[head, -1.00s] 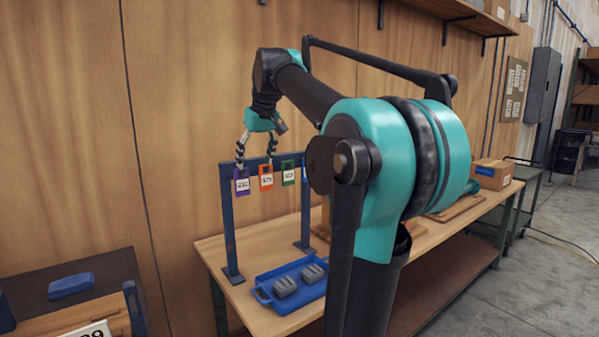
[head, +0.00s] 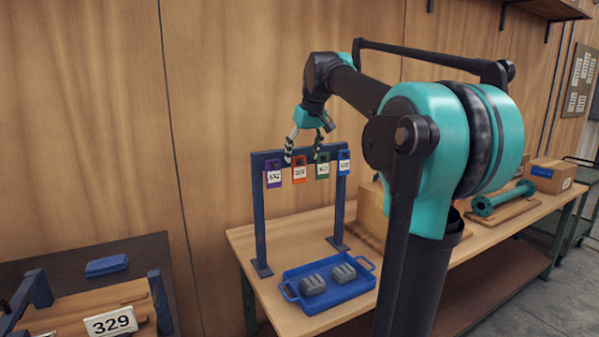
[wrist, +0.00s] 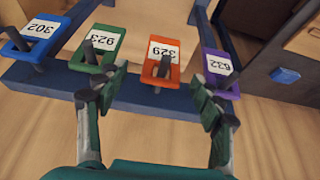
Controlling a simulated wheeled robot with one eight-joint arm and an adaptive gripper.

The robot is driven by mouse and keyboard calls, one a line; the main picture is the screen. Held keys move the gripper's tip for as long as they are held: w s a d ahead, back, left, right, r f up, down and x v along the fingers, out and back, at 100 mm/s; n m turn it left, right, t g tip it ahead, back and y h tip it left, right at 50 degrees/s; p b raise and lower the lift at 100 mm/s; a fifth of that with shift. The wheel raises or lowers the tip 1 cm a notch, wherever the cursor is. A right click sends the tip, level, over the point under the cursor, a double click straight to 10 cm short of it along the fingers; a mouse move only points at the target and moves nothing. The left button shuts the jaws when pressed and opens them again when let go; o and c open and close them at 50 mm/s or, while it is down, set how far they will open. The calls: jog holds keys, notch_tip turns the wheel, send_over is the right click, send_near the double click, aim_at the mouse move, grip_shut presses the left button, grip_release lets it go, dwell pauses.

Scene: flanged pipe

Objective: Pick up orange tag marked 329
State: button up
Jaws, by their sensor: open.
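The orange tag (head: 299,173) hangs on a peg of the blue rack (head: 258,215), between a purple tag (head: 273,177) and a green tag (head: 322,168). In the wrist view the orange tag (wrist: 161,64) shows its white label 329, upside down, with a dark peg across it. My gripper (head: 303,157) is open and empty in front of the rack's top bar. In the wrist view the fingers of my gripper (wrist: 163,95) stand either side of the orange tag, apart from it. The left finger is near the green tag 923 (wrist: 102,43), the right near the purple tag 632 (wrist: 220,68).
A blue tag 302 (wrist: 38,38) hangs at the far end of the row. A blue tray (head: 330,296) with grey blocks sits on the table below. A card marked 329 (head: 110,322) stands at the lower left. A cardboard box (head: 370,210) is behind my arm.

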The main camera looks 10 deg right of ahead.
aim_at(297, 167)
jog(key=x, duration=0.6)
jog(key=shift+w+a, duration=0.2)
jog(key=shift+w, duration=0.2)
jog(key=c, duration=1.1)
jog(key=shift+r, duration=0.1)
